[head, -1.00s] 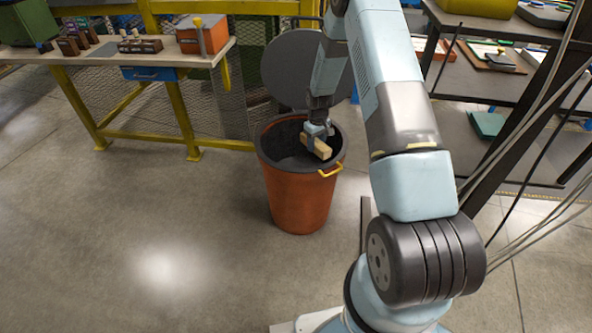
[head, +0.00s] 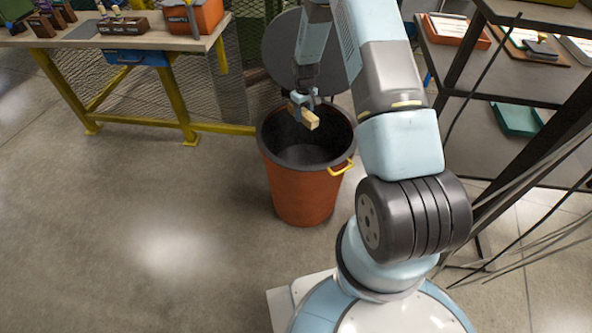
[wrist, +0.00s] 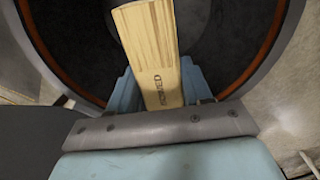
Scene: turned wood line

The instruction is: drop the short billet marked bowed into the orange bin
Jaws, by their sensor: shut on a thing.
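The short billet (head: 304,117) is a pale wooden block. In the wrist view the billet (wrist: 153,50) shows the stamp "BOWED" on its face. My gripper (head: 304,103) is shut on it, and the blue fingers (wrist: 158,88) sit on both sides of it. The orange bin (head: 303,191) is a round tub with a dark rim, a dark inside and a yellow handle. The billet is over the bin's open mouth, near its back part. In the wrist view the bin's dark inside and orange edge (wrist: 60,62) lie behind the billet.
A round grey lid (head: 283,62) stands upright behind the bin. A workbench (head: 130,42) with yellow legs and a small orange box (head: 195,14) is at the upper left. Dark shelves (head: 520,85) with trays stand at the right. The floor left of the bin is clear.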

